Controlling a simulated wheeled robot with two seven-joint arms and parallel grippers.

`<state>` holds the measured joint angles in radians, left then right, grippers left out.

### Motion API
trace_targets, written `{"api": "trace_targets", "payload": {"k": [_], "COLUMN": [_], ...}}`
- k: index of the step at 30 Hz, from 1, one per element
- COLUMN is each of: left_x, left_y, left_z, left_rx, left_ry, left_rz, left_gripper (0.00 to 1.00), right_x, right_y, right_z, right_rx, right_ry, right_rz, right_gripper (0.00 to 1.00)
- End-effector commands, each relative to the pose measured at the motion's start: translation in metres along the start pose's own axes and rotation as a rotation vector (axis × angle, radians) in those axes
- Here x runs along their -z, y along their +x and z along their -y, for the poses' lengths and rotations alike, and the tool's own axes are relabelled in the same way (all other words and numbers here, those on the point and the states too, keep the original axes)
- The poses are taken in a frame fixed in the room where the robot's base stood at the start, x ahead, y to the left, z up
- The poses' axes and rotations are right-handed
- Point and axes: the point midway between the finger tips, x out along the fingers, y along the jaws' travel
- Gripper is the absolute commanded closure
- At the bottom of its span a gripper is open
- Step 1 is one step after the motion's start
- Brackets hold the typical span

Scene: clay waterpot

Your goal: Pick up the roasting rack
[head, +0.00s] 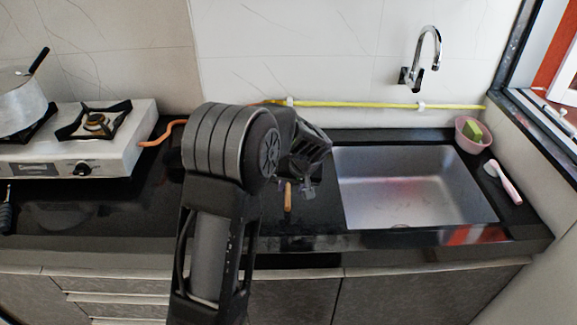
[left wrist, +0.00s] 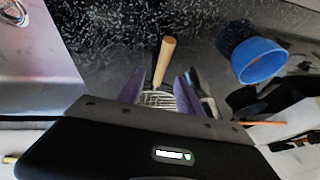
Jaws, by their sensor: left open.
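The roasting rack has a wooden handle (head: 288,197) that shows below my left gripper (head: 303,187) in the head view; my arm hides the rest. In the left wrist view, its light wooden handle (left wrist: 164,60) points away from the gripper, and its wire mesh (left wrist: 158,98) shows between the fingers. My left gripper (left wrist: 160,87) is open, one finger on each side of the rack in the picture. I cannot tell whether the fingers touch it. The rack appears to lie on the dark counter. My right gripper is not in view.
A blue bowl (left wrist: 260,62) stands beside the rack in the left wrist view. The steel sink (head: 415,190) is to the right, with a pink bowl (head: 472,137) by its corner. A gas stove (head: 75,150) with a pot (head: 20,103) is at the left.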

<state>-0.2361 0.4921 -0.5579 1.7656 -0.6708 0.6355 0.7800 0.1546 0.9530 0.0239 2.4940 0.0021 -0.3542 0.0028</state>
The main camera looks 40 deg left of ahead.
Motion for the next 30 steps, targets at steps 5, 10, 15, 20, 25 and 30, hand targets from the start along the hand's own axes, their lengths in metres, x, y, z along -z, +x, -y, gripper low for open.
{"api": "trace_targets", "payload": {"k": [5,10,15,20,25,30], "left_x": [-0.002,-0.002,-0.002,-0.002,-0.002,-0.002], "left_y": [0.019,0.043,0.05,0.05,0.05,0.05], "left_z": [0.003,0.002,0.001,0.001,0.001,0.001], "left_rx": [0.005,0.003,0.0,0.0,0.0,0.0], "left_ry": [0.001,0.001,0.001,0.001,0.001,0.0], "left_rz": [0.005,0.003,0.0,0.0,0.0,0.001], "left_gripper": [0.58,0.58,0.58,0.58,0.58,0.58], "right_x": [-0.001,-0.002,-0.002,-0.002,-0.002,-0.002], "right_y": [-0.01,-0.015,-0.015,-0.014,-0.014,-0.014], "right_z": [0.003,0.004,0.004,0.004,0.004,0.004], "right_rx": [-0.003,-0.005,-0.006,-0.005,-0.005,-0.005], "right_ry": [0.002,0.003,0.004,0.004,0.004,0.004], "right_rz": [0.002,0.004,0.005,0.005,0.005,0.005], "right_gripper": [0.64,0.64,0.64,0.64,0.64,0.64]}}
